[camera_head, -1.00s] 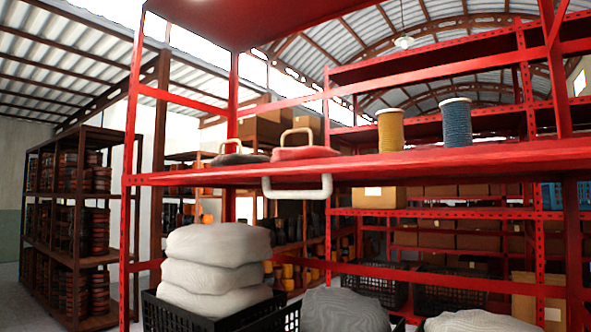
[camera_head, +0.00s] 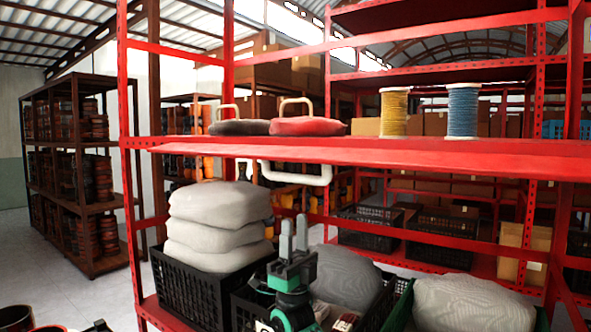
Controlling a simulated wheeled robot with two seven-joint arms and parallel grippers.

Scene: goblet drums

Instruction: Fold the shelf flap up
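The red shelf flap (camera_head: 420,153) shows as a long strip along the front of the middle shelf, seen almost edge-on from slightly above. A white U-shaped handle (camera_head: 322,180) hangs below its front edge, left of centre. My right gripper (camera_head: 294,222) is at the bottom centre, its two grey fingers pointing up with a narrow empty gap between them. It is below the handle and apart from it, in front of the black crates.
On the shelf stand a dark pad (camera_head: 240,127), a red pad (camera_head: 306,125), a yellow spool (camera_head: 393,112) and a blue spool (camera_head: 461,109). Below are grey sacks (camera_head: 218,227) in a black crate (camera_head: 190,290). A red post (camera_head: 130,130) stands left.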

